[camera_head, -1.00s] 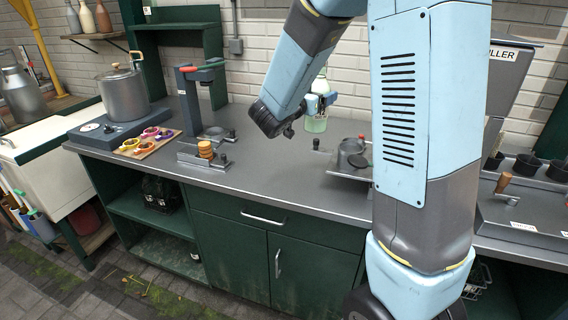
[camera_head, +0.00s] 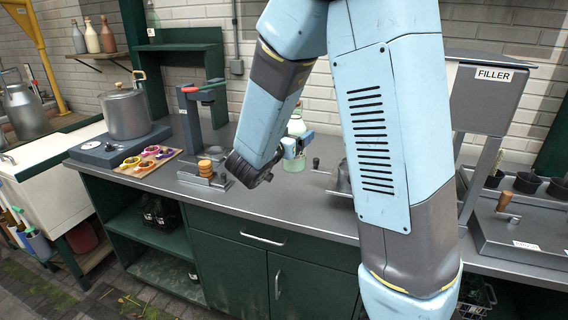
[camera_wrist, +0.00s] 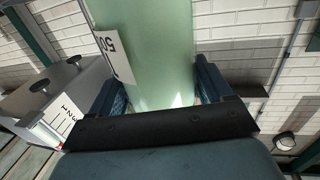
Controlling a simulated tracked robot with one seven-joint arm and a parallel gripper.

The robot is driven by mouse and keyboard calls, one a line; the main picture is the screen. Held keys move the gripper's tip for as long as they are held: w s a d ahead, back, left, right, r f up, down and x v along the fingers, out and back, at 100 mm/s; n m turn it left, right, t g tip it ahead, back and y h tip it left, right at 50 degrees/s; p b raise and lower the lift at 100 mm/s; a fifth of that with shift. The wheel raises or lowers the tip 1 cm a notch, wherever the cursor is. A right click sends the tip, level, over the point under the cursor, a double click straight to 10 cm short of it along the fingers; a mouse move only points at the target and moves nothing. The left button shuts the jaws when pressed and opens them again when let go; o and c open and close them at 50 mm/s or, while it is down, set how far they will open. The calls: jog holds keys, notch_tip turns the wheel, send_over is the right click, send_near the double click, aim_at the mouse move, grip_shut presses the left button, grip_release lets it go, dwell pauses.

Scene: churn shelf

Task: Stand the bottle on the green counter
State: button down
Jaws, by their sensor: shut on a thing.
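The pale green translucent bottle (camera_head: 294,163) is held roughly upright in my gripper (camera_head: 295,145). Its lighter upper part rises above the jaws, and its lower part shows against the grey top of the green counter (camera_head: 310,213). I cannot tell whether its base touches the top. In the wrist view the bottle (camera_wrist: 155,60) fills the middle, with a white label reading "50" on its left side. The blue fingers of my gripper (camera_wrist: 160,98) are shut on it from both sides. My arm hides part of the counter behind it.
A lever press (camera_head: 190,120) and a clamp with stacked orange-brown discs (camera_head: 205,168) stand left of my gripper. A metal pot (camera_head: 125,115) stands farther left. A grey metal fixture (camera_head: 342,178) is close on the right. The front middle of the counter is clear.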

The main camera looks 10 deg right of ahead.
jog(key=w+f, duration=1.1)
jog(key=f, duration=0.1)
jog(key=shift+w+a, duration=0.15)
jog(key=shift+w, duration=0.25)
grip_release()
dwell(0.3)
